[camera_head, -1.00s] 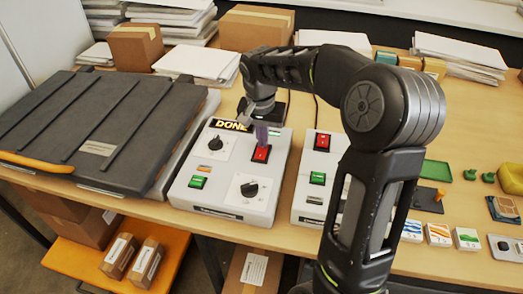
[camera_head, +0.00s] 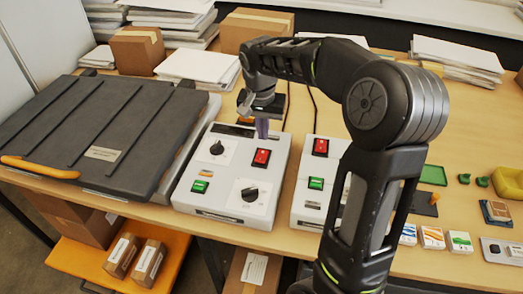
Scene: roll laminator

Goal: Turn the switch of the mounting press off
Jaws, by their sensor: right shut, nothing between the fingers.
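The mounting press is the large dark, ribbed lid (camera_head: 95,130) with an orange handle at the left. A light grey control box (camera_head: 215,215) stands right beside it. On the box are a red rocker switch (camera_head: 261,158), a green switch (camera_head: 200,187) and two black knobs. The display (camera_head: 232,131) at the back of the box is dark, partly hidden by my right gripper. My right gripper (camera_head: 262,134) is shut and empty, just behind and above the red switch, with a small gap in the picture. My left gripper is not in view.
A second grey control box (camera_head: 308,218) stands to the right, partly hidden behind my right arm. Cardboard boxes (camera_head: 136,49) and paper stacks (camera_head: 198,68) line the back of the table. Small packs (camera_head: 432,237) and a green tray (camera_head: 433,175) lie at the right.

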